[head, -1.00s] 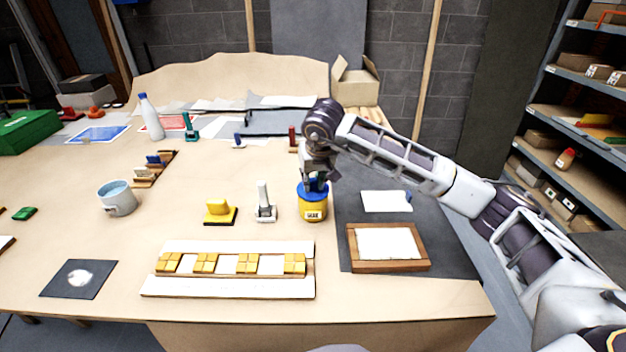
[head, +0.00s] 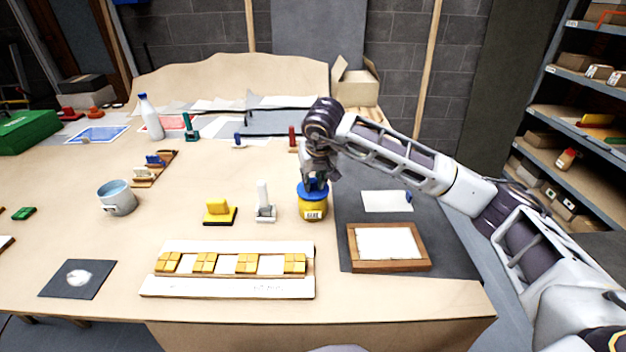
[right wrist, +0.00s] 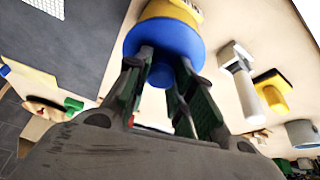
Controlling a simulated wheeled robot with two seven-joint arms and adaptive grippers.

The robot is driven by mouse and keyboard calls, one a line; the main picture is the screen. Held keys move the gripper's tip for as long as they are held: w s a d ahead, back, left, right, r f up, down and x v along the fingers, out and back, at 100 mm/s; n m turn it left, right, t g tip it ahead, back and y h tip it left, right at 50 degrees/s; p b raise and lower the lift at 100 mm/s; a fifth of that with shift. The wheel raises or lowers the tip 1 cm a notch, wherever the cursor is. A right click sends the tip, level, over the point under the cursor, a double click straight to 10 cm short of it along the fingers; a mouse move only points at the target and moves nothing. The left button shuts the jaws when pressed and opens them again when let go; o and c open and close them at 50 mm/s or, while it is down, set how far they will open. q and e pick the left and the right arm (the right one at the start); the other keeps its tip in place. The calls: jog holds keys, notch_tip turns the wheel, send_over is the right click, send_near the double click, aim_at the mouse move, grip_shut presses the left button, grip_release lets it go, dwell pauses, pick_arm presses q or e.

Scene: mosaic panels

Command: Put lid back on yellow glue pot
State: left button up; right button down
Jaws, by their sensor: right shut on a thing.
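The yellow glue pot (head: 313,208) stands upright on the table beside the left edge of the dark mat. The blue lid (head: 312,189) sits on top of the pot, and it also shows in the right wrist view (right wrist: 165,45) with its round knob between my fingers. My right gripper (head: 314,178) points down over the pot and is shut on the lid's knob; its fingers also show in the right wrist view (right wrist: 162,82). Whether the lid is fully seated all round I cannot tell. My left gripper is not in view.
A white-handled tool (head: 264,205) and a yellow-handled block (head: 220,212) stand left of the pot. In front lies a white panel with yellow tiles (head: 230,287). A wooden frame (head: 388,266) lies on the dark mat (head: 440,255). A mug (head: 117,200) stands further left.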

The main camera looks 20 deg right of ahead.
jog(key=c, duration=1.1)
grip_release()
jog(key=shift+c, duration=0.2)
jog(key=o, duration=0.5)
jog(key=shift+c, duration=0.2)
jog(key=shift+r, duration=0.2)
jog(key=shift+r+p, duration=1.75)
jog(key=shift+r, duration=1.55)
